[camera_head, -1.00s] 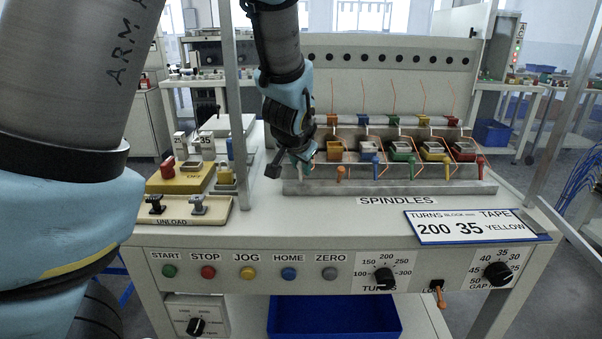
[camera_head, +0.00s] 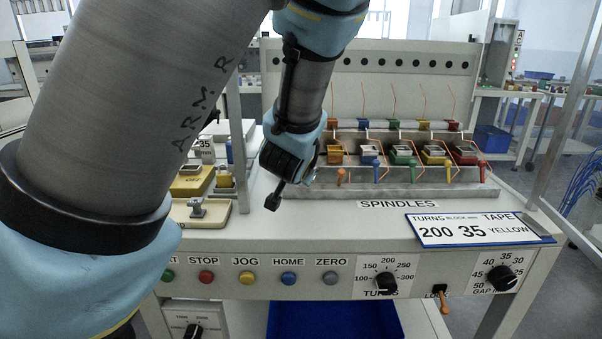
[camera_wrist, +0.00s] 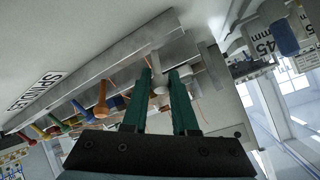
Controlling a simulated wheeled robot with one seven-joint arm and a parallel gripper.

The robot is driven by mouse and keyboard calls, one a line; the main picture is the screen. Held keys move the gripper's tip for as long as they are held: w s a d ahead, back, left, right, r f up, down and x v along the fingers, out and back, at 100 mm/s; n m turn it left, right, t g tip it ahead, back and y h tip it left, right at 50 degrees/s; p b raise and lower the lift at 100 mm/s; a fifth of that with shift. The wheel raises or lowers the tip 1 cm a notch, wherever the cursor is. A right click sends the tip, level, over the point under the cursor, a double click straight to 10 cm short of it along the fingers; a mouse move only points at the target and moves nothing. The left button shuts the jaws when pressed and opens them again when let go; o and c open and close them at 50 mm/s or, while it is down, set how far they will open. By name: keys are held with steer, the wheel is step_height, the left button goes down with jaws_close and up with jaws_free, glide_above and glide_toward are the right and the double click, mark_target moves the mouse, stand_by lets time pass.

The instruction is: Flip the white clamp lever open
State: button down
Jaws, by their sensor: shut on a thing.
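The white clamp lever (camera_wrist: 160,89) shows in the wrist view between the two green fingers of my gripper (camera_wrist: 163,73), at the end of the metal spindle rail (camera_wrist: 105,78). The fingers are shut on it. In the head view my gripper is at the left end of the spindle rail (camera_head: 400,190), and my wrist hides the white lever and most of the fingers. I cannot tell the lever's exact angle.
An orange lever (camera_wrist: 101,104) is closest to my gripper; it also shows in the head view (camera_head: 342,175). Blue, green, yellow and red levers follow to the right in the head view. A metal post (camera_head: 239,140) stands left of my wrist.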

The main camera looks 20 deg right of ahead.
stand_by(0.3)
steer(key=c, duration=0.7)
jaws_free()
